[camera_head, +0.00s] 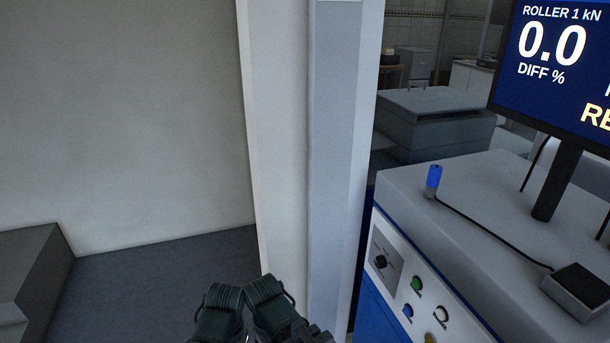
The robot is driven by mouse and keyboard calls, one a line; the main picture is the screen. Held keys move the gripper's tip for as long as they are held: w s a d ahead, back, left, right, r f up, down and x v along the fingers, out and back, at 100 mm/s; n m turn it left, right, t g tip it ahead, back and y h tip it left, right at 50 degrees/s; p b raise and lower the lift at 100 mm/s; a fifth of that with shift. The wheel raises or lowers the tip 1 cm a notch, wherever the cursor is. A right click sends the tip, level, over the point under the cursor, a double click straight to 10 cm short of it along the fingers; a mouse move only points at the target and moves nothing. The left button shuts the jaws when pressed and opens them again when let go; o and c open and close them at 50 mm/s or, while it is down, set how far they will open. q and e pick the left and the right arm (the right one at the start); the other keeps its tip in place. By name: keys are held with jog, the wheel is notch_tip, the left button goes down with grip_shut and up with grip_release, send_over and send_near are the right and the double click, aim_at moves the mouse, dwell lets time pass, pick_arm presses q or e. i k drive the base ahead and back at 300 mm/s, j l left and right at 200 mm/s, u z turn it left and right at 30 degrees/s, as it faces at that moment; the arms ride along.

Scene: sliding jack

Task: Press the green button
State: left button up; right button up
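The green button (417,284) is a small round button on the slanted white control panel (397,275), at the lower right. My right gripper (244,294) is at the bottom edge, left of the panel and well apart from the button. Its two dark ribbed fingers appear to meet at the tips, with nothing seen between them. Only the end of this gripper shows, so which arm it belongs to is not fully clear. The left gripper is not in view.
Near the button are a black rotary knob (381,262), a blue button (408,310), a black-ringed button (441,314) and a partly cut-off yellow one (430,338). A pale upright column (330,150) stands between gripper and panel. A cabled blue-topped device (433,180) and monitor (560,60) stand above.

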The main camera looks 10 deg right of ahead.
aim_at(416, 283)
jog(key=z, duration=1.35)
jog(key=k+l, duration=0.05)
